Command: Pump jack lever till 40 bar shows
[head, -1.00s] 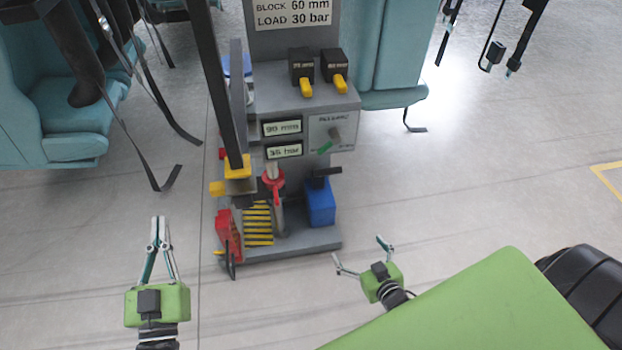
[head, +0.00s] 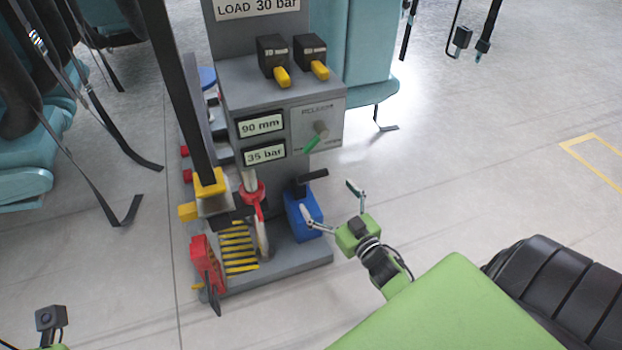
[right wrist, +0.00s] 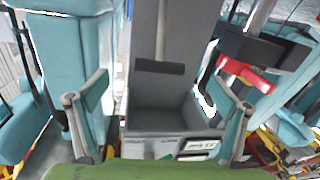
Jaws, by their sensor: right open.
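The pressure readout (head: 264,153) on the grey machine shows 35 bar, below a 90 mm readout (head: 261,125). A blue block (head: 303,217) with a black lever-like bar (head: 312,178) on top stands at the machine's lower right; I take this to be the jack. My right gripper (head: 328,199) is open and empty, beside the blue block, with one finger overlapping it in the head view. In the right wrist view its fingers (right wrist: 158,112) are spread. My left gripper (head: 50,320) shows only partly at the bottom left; its fingers cannot be made out.
The machine has two yellow-handled levers (head: 293,74), a green-handled knob (head: 317,135), a red clamp-like part (head: 251,197) and a yellow-black striped step (head: 238,245). Teal seats with hanging straps (head: 75,165) stand left. The floor at right is open.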

